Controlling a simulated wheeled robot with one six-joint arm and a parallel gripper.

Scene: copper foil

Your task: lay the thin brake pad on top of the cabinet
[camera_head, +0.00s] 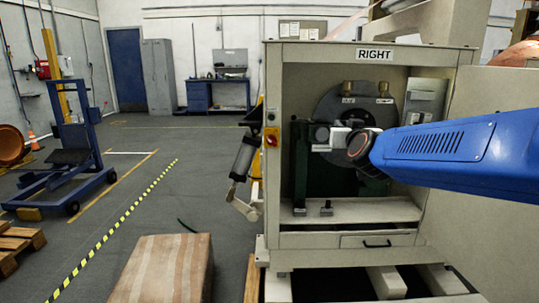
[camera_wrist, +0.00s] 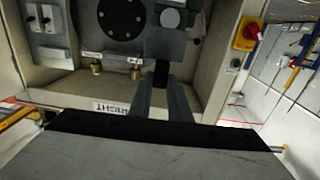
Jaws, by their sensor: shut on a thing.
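In the head view, a cream cabinet (camera_head: 285,215) labelled RIGHT stands open at the front, with a dark disc (camera_head: 330,104) inside. My blue arm reaches in from the right. My gripper (camera_head: 322,139) is in front of the disc, inside the opening. In the wrist view, where the RIGHT label is upside down, my gripper (camera_wrist: 163,86) is shut on a small flat grey plate, which looks like the thin brake pad (camera_wrist: 166,45). The pad is close to the greenish caliper part (camera_wrist: 170,17); I cannot tell if they touch. The pad is not clear in the head view.
A red and yellow switch (camera_head: 271,137) is on the cabinet's left post. The open door (camera_head: 502,110) stands at the right. A brown box (camera_head: 165,270) is at the front left. A blue lift (camera_head: 75,150) and tall grey locker (camera_head: 158,75) stand further back. The floor between is mostly clear.

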